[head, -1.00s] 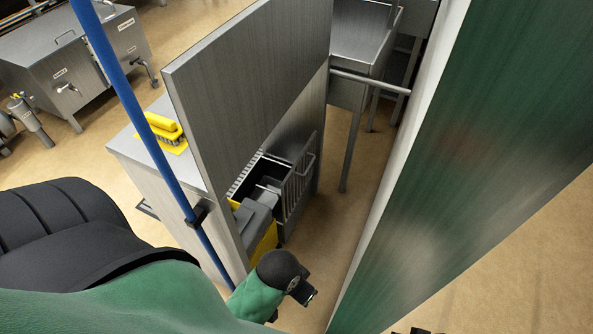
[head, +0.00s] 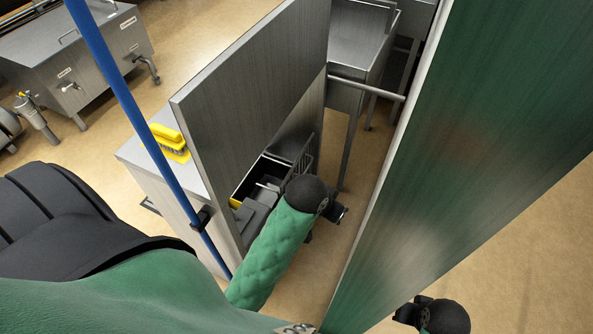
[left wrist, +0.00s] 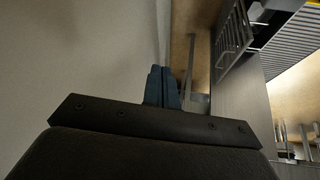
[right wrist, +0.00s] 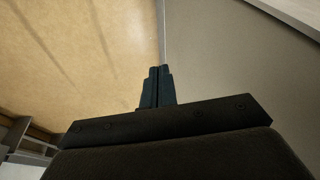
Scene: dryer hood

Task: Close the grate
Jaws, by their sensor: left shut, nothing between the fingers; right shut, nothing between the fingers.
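The grate (head: 305,152) is a barred metal front with a handle, standing out from the low bay under the grey panel in the head view. My left forearm hides its lower part. It also shows in the left wrist view (left wrist: 233,36) at the upper right, with its bars and handle. My left gripper (head: 341,213) is shut and empty in the gap, to the right of the grate and apart from it. Its fingers (left wrist: 162,87) show in the left wrist view. My right gripper (head: 403,314) is shut and empty, beyond the tall metal panel; its fingers (right wrist: 157,87) point along that panel.
A tall metal panel (head: 480,130) bounds the gap on the right, and a grey upright panel (head: 250,90) on the left. A metal bar (head: 365,87) crosses the gap's far end. A blue pole (head: 125,105) and a yellow brush (head: 170,140) are at left. Bare floor (head: 358,175) lies between the panels.

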